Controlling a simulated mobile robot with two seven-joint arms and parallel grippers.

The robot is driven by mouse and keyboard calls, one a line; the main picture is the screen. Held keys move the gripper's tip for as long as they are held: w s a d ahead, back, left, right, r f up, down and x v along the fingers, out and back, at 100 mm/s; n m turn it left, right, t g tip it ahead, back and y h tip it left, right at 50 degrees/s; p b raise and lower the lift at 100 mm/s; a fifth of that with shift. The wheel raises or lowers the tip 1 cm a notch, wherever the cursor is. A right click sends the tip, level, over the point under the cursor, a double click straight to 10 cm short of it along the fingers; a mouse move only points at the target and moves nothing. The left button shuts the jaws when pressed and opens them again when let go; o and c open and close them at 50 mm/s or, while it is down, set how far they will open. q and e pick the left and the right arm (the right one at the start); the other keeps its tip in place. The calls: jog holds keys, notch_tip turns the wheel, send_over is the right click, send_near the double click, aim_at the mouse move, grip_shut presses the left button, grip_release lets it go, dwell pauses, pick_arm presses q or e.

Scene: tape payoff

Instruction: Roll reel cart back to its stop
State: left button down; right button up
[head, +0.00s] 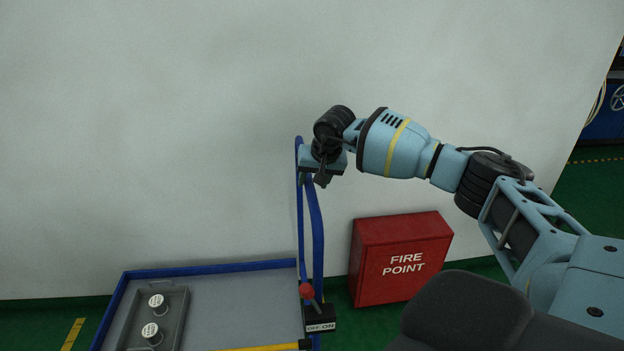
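The cart (235,290) has a grey deck with a blue rim and stands at the lower left of the head view, partly cut off by the bottom edge. Its blue tube handle (318,235) rises at the deck's right end. My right gripper (316,176) is at the top of this handle, its wrist above and to the right. The gripper overlaps the handle's upper bar, and a dark finger points down beside it. Whether the fingers are closed around the bar cannot be made out. My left gripper is not in view. No stop can be identified.
A grey tray with two silver cylinders (157,303) lies on the deck. A red-knobbed lever (307,291) and an OFF/ON box (320,318) sit at the handle's foot, by a yellow bar (255,348). A red FIRE POINT box (400,258) stands right of the handle. A pale wall lies behind.

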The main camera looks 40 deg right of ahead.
jog(key=shift+w+a+r, duration=0.1)
jog(key=shift+r, duration=0.1)
jog(key=shift+r, duration=0.25)
jog(key=v, duration=0.7)
dwell(0.4)
